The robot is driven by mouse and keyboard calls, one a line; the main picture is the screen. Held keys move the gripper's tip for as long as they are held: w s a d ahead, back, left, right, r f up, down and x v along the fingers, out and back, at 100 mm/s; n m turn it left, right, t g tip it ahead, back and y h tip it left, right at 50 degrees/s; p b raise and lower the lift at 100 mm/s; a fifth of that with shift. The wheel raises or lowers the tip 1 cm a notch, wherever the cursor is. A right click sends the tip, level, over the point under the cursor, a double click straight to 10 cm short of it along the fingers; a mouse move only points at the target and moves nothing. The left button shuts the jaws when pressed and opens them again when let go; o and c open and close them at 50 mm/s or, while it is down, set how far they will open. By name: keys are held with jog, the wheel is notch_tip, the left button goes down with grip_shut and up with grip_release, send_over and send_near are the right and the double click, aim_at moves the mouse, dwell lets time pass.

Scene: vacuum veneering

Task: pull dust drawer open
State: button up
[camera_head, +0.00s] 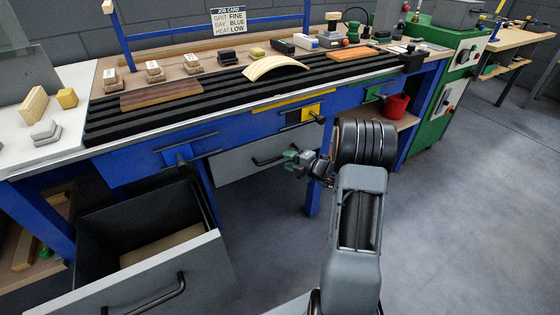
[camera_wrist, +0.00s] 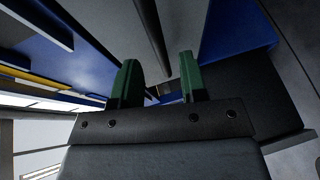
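A closed grey drawer (camera_head: 235,166) with a black bar handle (camera_head: 268,160) is set under the middle of the blue workbench. My gripper (camera_head: 293,158) is just right of this handle in the head view. In the wrist view its two green fingers stand apart, with a gap between them (camera_wrist: 160,82). A dark bar (camera_wrist: 150,35), likely the handle, runs in front of the gap against a grey face. I cannot tell whether the fingers touch it. Another grey drawer (camera_head: 190,265), at lower left, stands open. No label shows which one is the dust drawer.
A red bucket (camera_head: 397,106) stands on a shelf at right. A green machine (camera_head: 437,100) is beyond it. The floor at right is clear.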

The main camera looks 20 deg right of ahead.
aim_at(280, 157)
jog(key=shift+b+x, duration=0.5)
jog(key=shift+x, duration=1.9)
grip_shut()
